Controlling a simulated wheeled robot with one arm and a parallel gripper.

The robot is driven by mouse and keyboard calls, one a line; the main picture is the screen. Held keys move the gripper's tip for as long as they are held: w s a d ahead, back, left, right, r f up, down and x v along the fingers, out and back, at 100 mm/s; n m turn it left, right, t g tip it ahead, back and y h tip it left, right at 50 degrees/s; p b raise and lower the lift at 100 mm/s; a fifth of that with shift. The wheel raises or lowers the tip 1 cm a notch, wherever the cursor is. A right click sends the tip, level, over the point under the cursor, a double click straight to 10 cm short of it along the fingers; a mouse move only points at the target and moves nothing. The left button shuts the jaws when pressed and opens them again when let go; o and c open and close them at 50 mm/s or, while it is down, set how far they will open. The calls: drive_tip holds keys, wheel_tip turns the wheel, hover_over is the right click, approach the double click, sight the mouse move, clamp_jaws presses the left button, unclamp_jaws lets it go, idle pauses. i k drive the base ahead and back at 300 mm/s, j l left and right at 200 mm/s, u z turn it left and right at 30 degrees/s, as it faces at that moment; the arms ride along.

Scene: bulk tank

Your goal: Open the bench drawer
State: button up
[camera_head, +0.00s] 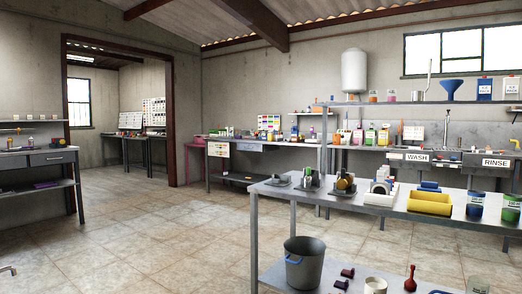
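A grey metal bench (12,163) stands at the left edge, cut off by the frame. Its drawer (52,158) is under the top at the right end, with a small handle on a dark front that looks shut. Another bench (290,149) at the back wall also has a drawer front (248,147) under its top; it looks shut, though it is small and far off. I cannot tell from the picture which drawer the task names.
A long metal table (300,192) fills the right foreground, with a yellow tray (429,203) on top and a grey bucket (303,262) on its lower shelf. The tiled floor (150,230) at left and centre is clear. A small grey piece at the lower left edge is unclear.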

sight(240, 146)
drive_tip(key=i+j+u, duration=0.2)
drive_tip(key=i+u, duration=0.15)
drive_tip(key=i, duration=0.25)
drive_tip(key=i+j+u, duration=0.1)
drive_tip(key=i+u, duration=0.25)
drive_tip(key=i, duration=0.25)
drive_tip(key=i+j+u, duration=0.15)
drive_tip(key=i+u, duration=0.2)
drive_tip(key=i, duration=0.3)
drive_tip(key=i+u, duration=0.3)
drive_tip(key=i, duration=0.35)
drive_tip(key=i+l+u, duration=0.2)
drive_tip(key=i+u, duration=0.15)
drive_tip(key=i, duration=0.3)
drive_tip(key=i+l+z, duration=0.15)
drive_tip(key=i+z, duration=0.35)
drive_tip(key=i+j+z, duration=0.1)
drive_tip(key=i+z, duration=0.4)
drive_tip(key=i, duration=0.15)
drive_tip(key=i+j+z, duration=0.3)
drive_tip(key=i+z, duration=0.2)
drive_tip(key=i+l+z, duration=0.25)
drive_tip(key=i+z, duration=0.15)
drive_tip(key=i, duration=0.3)
drive_tip(key=i+l+z, duration=0.1)
drive_tip(key=i+z, duration=0.3)
drive_tip(key=i, duration=0.3)
drive_tip(key=i+j+z, duration=0.2)
drive_tip(key=i+z, duration=0.15)
drive_tip(key=i, duration=0.35)
